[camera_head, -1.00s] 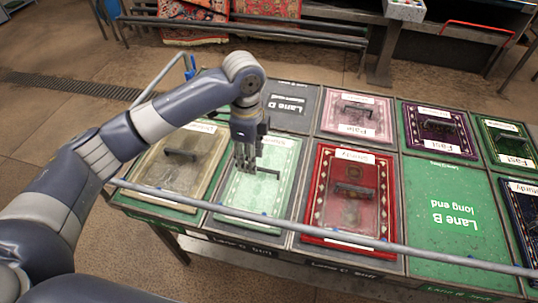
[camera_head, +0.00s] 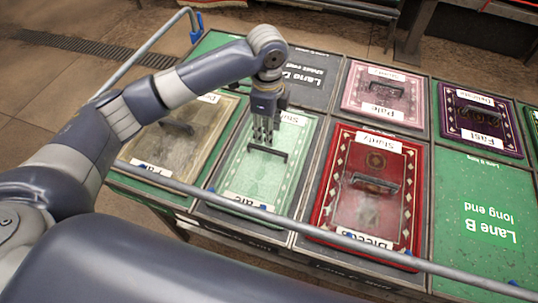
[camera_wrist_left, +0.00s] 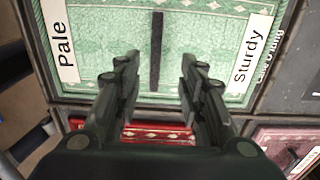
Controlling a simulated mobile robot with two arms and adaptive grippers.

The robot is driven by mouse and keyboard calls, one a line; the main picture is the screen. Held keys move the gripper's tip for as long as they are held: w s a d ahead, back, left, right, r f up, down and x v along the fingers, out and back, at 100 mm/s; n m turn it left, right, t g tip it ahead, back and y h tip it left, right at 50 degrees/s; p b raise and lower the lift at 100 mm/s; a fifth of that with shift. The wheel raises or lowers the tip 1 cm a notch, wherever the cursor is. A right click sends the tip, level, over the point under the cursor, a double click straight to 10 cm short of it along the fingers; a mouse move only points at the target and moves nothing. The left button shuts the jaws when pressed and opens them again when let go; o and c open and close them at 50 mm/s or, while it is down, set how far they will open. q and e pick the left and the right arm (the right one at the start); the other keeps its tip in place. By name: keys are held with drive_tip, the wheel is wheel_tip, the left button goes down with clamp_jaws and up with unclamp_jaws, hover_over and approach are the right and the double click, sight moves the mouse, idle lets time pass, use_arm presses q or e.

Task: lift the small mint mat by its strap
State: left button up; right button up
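The small mint mat (camera_head: 240,181) is pale green with a lighter patterned border and lies flat in its lane on the table. Its dark strap (camera_head: 267,151) stands across its middle. The wrist view shows the mat (camera_wrist_left: 105,45) with "Pale" and "Sturdy" labels and the strap (camera_wrist_left: 156,50) as a dark bar. My left gripper (camera_wrist_left: 159,62) is open and points down over the mat. In the wrist view the strap runs between the lines of its two fingers, with space on both sides. In the head view the left gripper (camera_head: 263,138) is at the strap; contact cannot be told.
A red mat (camera_head: 335,205) lies right of the mint mat and a tan mat (camera_head: 190,150) left of it. Pink (camera_head: 363,105) and purple (camera_head: 470,105) mats lie farther back. A grey rail (camera_head: 330,240) runs along the table's front. The green Lane B panel (camera_head: 470,185) is bare.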

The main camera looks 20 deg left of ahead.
sight(268, 149)
use_arm(q)
drive_tip(key=f, duration=0.3)
drive_tip(key=shift+s+f, duration=0.2)
drive_tip(key=shift+s, duration=0.05)
wheel_tip(268, 149, down, 4)
drive_tip(key=shift+s+r+p, duration=0.1)
drive_tip(key=shift+r+p, duration=0.05)
drive_tip(key=shift+p, duration=0.55)
drive_tip(key=shift+f, duration=0.6)
clamp_jaws()
